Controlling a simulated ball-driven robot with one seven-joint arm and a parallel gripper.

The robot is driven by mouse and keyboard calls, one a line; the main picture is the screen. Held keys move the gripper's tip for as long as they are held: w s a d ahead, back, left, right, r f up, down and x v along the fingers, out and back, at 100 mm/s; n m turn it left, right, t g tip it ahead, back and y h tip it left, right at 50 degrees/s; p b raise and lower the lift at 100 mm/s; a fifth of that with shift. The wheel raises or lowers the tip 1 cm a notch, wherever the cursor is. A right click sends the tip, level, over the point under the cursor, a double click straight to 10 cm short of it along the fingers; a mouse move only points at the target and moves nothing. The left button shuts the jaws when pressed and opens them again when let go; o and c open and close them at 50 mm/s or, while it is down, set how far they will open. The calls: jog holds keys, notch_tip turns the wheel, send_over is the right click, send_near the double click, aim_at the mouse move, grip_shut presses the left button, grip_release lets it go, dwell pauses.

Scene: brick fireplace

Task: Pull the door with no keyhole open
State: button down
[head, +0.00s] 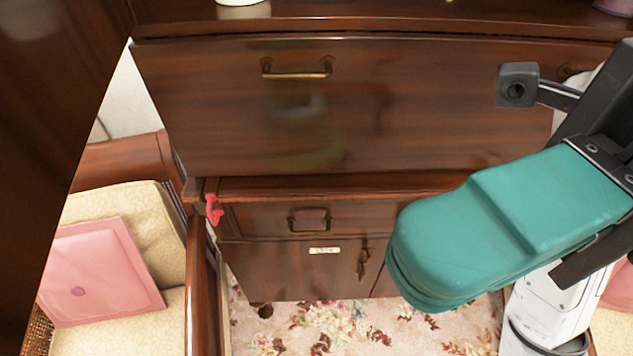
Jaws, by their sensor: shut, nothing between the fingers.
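A dark wooden cabinet stands in front of me. Its lower left door (285,268) looks shut and has an upright brass handle (364,260) near its right edge and a small pale label (325,250) at its top. A sliver of a second lower front (386,284) shows to its right, mostly hidden behind my gripper. I cannot make out a keyhole on either one. My gripper (408,268), with thick teal fingers, is shut and empty. It points left, and in the picture its tips lie just right of the brass handle, apart from it.
A drawer (260,216) and a wide upper front (230,110) with brass handles sit above the door. A red object (213,209) hangs at the cabinet's left corner. A cushioned chair with a pink cushion (100,270) stands at left. Floral carpet (300,325) lies clear below.

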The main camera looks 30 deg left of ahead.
jog(key=p+x, duration=0.5)
jog(key=x, duration=0.8)
jog(key=shift+s+a, duration=0.1)
jog(key=shift+a, duration=0.05)
